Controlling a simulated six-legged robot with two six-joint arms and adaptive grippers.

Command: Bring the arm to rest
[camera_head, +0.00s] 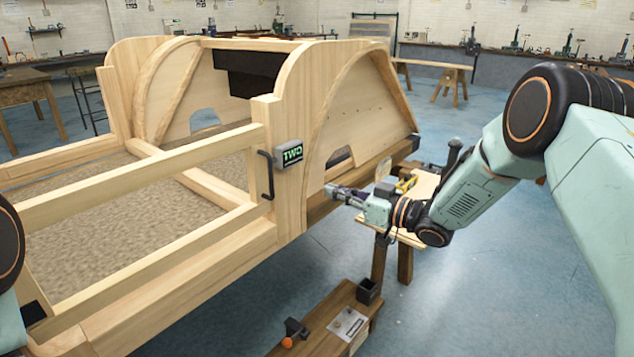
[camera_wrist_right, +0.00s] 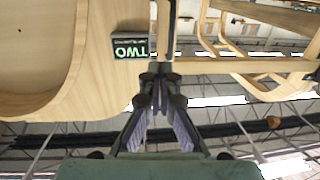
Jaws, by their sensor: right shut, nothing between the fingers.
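My right arm comes in from the right in the head view. Its gripper (camera_head: 335,192) points left, beside the wooden bodyframe (camera_head: 285,225), near the lower part of its upright panel. The right wrist view shows the same gripper (camera_wrist_right: 159,95) with its fingers together and nothing held. In that view the wood panel and the "TWO" sign (camera_wrist_right: 130,47) appear upside down beyond the fingertips. I cannot tell whether the fingertips touch the wood. Only dark and pale green parts of my left arm show at the left edge; its gripper is out of view.
The sign (camera_head: 289,154) and a black handle (camera_head: 266,175) are on the bodyframe. A small wooden stand (camera_head: 425,188) with tools is behind my right wrist. A low wooden bench (camera_head: 330,318) stands below. Blue floor (camera_head: 480,300) is open at lower right.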

